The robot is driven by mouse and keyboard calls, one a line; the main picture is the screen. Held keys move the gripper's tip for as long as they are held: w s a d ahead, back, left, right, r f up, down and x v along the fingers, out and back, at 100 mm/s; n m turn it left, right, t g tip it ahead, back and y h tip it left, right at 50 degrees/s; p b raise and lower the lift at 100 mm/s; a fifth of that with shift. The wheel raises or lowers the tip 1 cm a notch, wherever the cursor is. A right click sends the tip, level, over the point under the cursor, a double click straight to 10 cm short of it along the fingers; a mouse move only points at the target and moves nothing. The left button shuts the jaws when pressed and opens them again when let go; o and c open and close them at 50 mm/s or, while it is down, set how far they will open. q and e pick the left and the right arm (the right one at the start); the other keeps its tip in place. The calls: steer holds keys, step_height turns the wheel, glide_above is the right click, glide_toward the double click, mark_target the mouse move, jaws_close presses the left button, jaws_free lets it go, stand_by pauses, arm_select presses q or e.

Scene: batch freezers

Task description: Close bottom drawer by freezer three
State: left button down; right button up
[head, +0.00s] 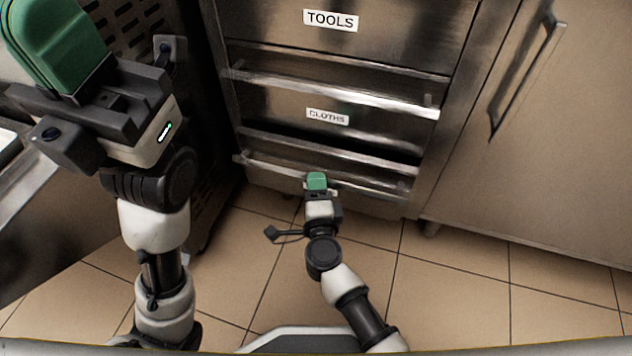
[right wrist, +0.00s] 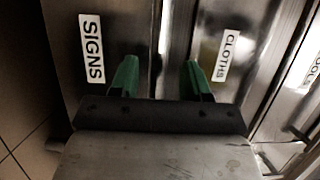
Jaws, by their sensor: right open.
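The bottom drawer, labelled SIGNS in the right wrist view (right wrist: 92,50), is the lowest of the steel drawers. Its front is mostly foreshortened in the head view, and I cannot tell how far it stands out. Its bar handle (head: 270,167) runs across the top of its front. My right gripper (head: 316,180) is at that handle, near its middle. In the right wrist view its green fingers (right wrist: 160,80) are apart, with the bright bar between their lines; contact is unclear. My left gripper (head: 55,40) is raised at the upper left, away from the drawers; its finger gap is hidden.
Above are the CLOTHS drawer (head: 375,122) and the TOOLS drawer (head: 400,30). A steel cabinet door with a vertical handle (head: 525,80) stands at right. A dark vented unit (head: 130,18) is at left. Tiled floor (head: 460,290) is clear in front.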

steer(key=shift+w+a+b, duration=0.1)
steer(key=shift+w+b, duration=0.2)
steer(key=shift+w, duration=1.1)
jaws_close()
